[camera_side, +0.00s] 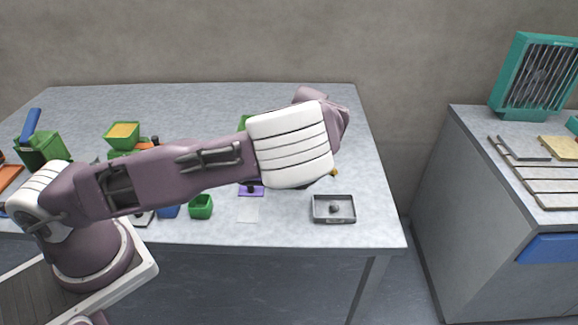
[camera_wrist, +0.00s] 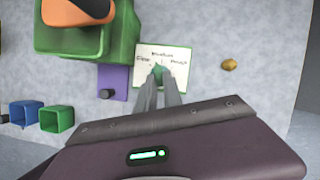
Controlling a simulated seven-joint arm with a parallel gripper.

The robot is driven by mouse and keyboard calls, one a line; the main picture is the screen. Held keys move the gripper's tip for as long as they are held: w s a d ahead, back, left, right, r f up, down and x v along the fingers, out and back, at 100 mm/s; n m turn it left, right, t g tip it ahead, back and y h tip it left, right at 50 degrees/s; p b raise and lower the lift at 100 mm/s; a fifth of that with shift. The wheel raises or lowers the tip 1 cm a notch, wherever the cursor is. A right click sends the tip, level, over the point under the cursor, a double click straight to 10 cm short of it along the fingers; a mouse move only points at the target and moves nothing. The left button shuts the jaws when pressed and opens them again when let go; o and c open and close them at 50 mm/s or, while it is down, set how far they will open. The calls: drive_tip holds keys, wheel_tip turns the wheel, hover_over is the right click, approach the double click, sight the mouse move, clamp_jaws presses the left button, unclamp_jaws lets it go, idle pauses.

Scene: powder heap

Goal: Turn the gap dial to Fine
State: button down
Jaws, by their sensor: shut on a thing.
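In the wrist view a white dial plate (camera_wrist: 180,76) lies beside a large green box-shaped body. Its markings seem to read Fine on the left, Medium at the top and a third, blurred word on the right. A small green knob (camera_wrist: 158,70) sits on the plate. My gripper (camera_wrist: 159,79) is shut on this green knob, with a grey finger on each side. The knob's pointing direction is too small to tell. In the side view my arm hides the dial and the fingers.
A purple plate (camera_wrist: 112,78) with a dark knob (camera_wrist: 106,94) lies left of the dial. A blue cup (camera_wrist: 24,112) and green cup (camera_wrist: 57,118) stand further left. A yellow lump (camera_wrist: 229,64) lies right. A metal tray (camera_side: 334,219) sits near the table's front right corner.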

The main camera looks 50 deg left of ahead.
drive_tip(key=n, duration=0.2)
drive_tip(key=n+g, duration=0.1)
drive_tip(key=n, duration=0.1)
drive_tip(key=n+g, duration=0.1)
drive_tip(key=n, duration=0.1)
drive_tip(key=shift+w+d, duration=0.1)
drive_tip(key=shift+w, duration=0.25)
drive_tip(key=shift+f+n, duration=0.1)
drive_tip(key=shift+n, duration=0.2)
drive_tip(key=c, duration=1.5)
unclamp_jaws()
drive_tip(key=v, duration=0.7)
drive_tip(key=shift+w+d, duration=0.1)
drive_tip(key=shift+w, duration=0.1)
